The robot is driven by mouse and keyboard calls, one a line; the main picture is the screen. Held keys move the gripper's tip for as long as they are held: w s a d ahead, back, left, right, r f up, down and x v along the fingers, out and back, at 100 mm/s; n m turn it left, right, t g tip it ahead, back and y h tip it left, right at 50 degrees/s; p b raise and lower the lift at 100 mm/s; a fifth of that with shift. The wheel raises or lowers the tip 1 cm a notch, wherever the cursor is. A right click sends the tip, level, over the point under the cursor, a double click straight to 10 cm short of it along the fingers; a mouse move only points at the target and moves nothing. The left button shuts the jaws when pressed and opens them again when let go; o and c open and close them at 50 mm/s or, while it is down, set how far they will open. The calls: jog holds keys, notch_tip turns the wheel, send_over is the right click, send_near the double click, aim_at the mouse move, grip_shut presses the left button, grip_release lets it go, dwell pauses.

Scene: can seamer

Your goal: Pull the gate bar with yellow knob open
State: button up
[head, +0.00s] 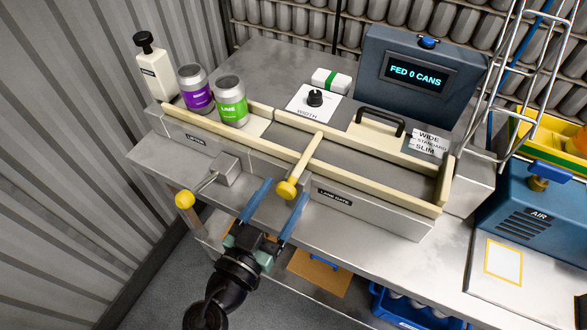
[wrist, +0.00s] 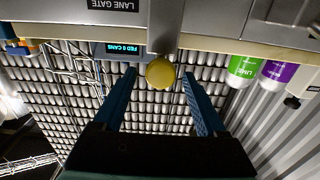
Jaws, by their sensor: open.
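The gate bar (head: 309,158) is a cream rod with a yellow knob (head: 286,189) at its near end. It lies across the lane and the knob sticks out over the front face, left of the "LANE GATE" label (head: 335,194). My gripper (head: 278,200) is open, with its two blue fingers pointing at the machine on either side of the knob in the picture. In the wrist view the knob (wrist: 161,73) shows between the fingertips, with gaps on both sides. I see no contact. How deep the knob sits between the fingers is hard to tell.
A second yellow knob (head: 185,200) on a lever stands to the left. Purple and lime cans (head: 231,102) and a white bottle (head: 155,70) stand at the lane's left end. A display (head: 416,73) reads "FED 0 CANS". A blue crate (head: 415,308) sits below the bench.

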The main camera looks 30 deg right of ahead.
aim_at(293, 176)
jog(key=p+x, duration=0.1)
jog(key=x, duration=0.4)
grip_shut()
dwell(0.3)
dwell(1.0)
